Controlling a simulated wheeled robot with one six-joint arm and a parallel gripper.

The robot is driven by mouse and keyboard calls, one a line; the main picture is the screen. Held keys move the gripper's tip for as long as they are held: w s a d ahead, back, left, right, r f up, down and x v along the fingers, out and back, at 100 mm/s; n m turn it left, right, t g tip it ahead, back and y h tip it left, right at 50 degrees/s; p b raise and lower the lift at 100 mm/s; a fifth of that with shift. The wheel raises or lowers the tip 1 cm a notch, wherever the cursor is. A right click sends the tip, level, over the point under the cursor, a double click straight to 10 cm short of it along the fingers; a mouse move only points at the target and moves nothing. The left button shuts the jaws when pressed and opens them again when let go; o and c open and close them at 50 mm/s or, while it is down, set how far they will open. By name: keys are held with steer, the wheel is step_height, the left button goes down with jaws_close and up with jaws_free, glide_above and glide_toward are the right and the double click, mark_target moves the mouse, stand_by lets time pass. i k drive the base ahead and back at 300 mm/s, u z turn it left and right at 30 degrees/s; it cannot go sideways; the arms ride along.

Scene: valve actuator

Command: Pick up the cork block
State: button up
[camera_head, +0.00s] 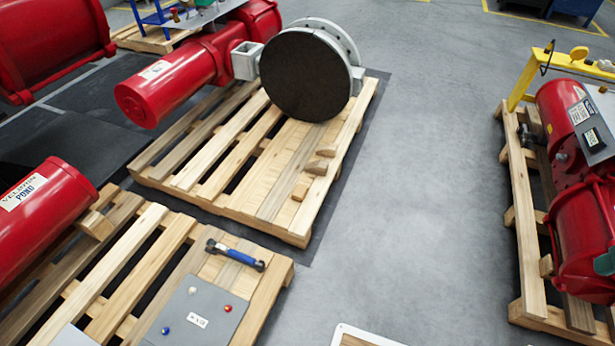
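Three small tan blocks lie in a row on the middle wooden pallet (240,192), toward its right side. The nearest block (301,190) is lightest and sits close to the pallet's front right corner. A second block (317,167) lies just behind it, and a third block (327,150) lies farther back, below the dark disc. I cannot tell from their look which, if any, is cork. My gripper is not in view.
A red actuator (180,80) with a large dark disc (305,75) stands on the middle pallet. A blue-handled tool (236,255) and a grey panel (198,312) are on the front left pallet. Another pallet with red machinery (580,240) stands right. The grey floor (420,190) between is clear.

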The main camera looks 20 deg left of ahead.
mark_target(301, 191)
steer(key=i, duration=3.5)
steer(key=u, duration=2.95)
